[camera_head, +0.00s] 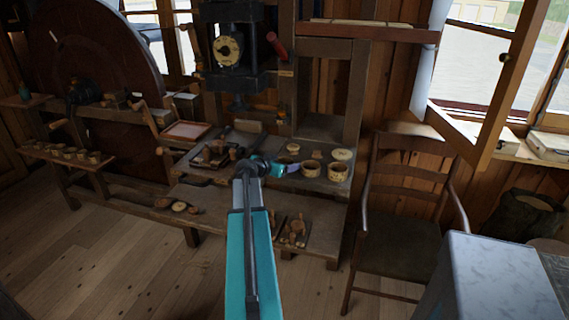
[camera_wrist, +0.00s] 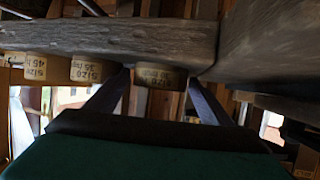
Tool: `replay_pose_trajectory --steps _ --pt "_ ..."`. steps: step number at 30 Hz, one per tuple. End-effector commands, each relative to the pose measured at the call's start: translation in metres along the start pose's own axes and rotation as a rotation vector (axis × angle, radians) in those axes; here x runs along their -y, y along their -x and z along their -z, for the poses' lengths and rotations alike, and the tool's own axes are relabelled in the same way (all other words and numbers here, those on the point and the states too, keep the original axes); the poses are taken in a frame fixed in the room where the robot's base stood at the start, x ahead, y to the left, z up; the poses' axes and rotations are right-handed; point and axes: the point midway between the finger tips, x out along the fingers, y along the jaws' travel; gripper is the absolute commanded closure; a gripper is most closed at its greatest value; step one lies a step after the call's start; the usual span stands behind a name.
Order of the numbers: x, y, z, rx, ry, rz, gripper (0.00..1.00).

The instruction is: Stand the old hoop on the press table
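My gripper (camera_head: 292,168) is at the end of my teal arm, low over the wooden bench in the head view. In the wrist view its two dark fingers (camera_wrist: 156,98) are spread apart, and I see nothing gripped. Round wooden pieces (camera_head: 311,168) and (camera_head: 337,172) stand just right of my gripper. I cannot tell which piece is the old hoop. The dark press (camera_head: 232,75) stands behind, with a pale holed disc (camera_head: 228,50) at its front.
A dark tray with tools (camera_head: 212,152) lies left of my gripper. Small wooden items (camera_head: 296,230) lie on the lower bench. A wooden armchair (camera_head: 400,220) stands to the right. A shelf with several small cups (camera_head: 68,153) is at left. Open floor (camera_head: 110,260) lies in front.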

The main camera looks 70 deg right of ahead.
Motion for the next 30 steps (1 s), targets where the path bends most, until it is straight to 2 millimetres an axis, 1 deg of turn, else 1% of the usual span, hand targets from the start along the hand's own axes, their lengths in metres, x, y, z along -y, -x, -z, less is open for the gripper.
replay_pose_trajectory --steps 13,20,30 --pt "0.0 0.002 0.004 0.0 0.0 0.0 0.25" --pt "-0.001 0.025 0.0 0.0 0.0 0.001 0.25" --pt "-0.001 0.069 0.0 -0.001 -0.001 0.001 0.25"
